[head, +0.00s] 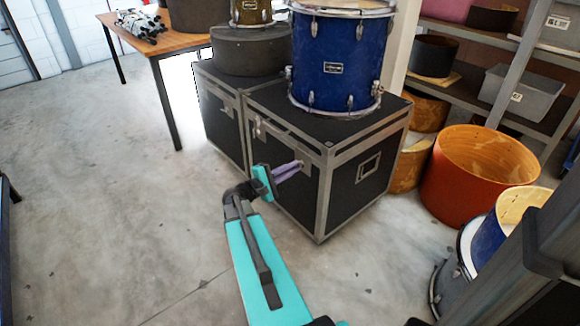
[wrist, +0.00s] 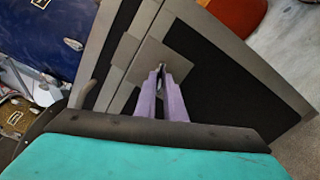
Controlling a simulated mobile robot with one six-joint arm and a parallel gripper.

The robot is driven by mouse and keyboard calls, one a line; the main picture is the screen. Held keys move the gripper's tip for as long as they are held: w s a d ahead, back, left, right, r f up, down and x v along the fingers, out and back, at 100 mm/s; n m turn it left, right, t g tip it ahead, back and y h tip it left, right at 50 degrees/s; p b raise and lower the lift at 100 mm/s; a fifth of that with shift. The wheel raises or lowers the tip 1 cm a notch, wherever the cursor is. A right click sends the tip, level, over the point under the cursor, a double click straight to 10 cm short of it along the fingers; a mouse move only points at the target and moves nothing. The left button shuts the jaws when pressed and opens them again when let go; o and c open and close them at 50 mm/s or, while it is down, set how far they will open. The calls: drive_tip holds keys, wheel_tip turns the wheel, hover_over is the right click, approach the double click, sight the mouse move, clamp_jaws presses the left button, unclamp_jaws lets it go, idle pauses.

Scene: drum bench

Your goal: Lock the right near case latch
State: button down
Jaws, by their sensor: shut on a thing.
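The black flight case (head: 345,178) with grey metal edges stands on the floor. Its right near latch sits on a grey plate (wrist: 150,52) at the lid seam, on the face toward my arm. My gripper (head: 298,165) reaches that face from the left. In the wrist view its two purple fingers (wrist: 161,76) are close together, shut on the small latch (wrist: 161,70) in front of the plate. The fingers hide most of the latch, so I cannot tell its exact position. A second latch (head: 257,128) shows farther left on the same face.
A blue drum (head: 338,58) stands on the case lid. Another case (head: 222,112) stands close behind, bearing a round dark case (head: 250,50). An orange drum shell (head: 470,175) is on the floor at right. The floor at left is clear.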

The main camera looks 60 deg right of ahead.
drive_tip(key=shift+w+d+r+n+p, duration=0.1)
drive_tip(key=shift+w+r+n+p, duration=0.05)
drive_tip(key=shift+n+p, duration=3.2)
drive_tip(key=shift+w+r+n+p, duration=0.1)
drive_tip(key=shift+n+p, duration=2.75)
drive_tip(key=shift+p, duration=0.9)
drive_tip(key=c, duration=1.8)
unclamp_jaws()
drive_tip(key=shift+f, duration=0.1)
drive_tip(key=shift+c, duration=0.2)
drive_tip(key=shift+s, duration=0.1)
drive_tip(key=shift+a+f, duration=0.1)
drive_tip(key=shift+a, duration=0.1)
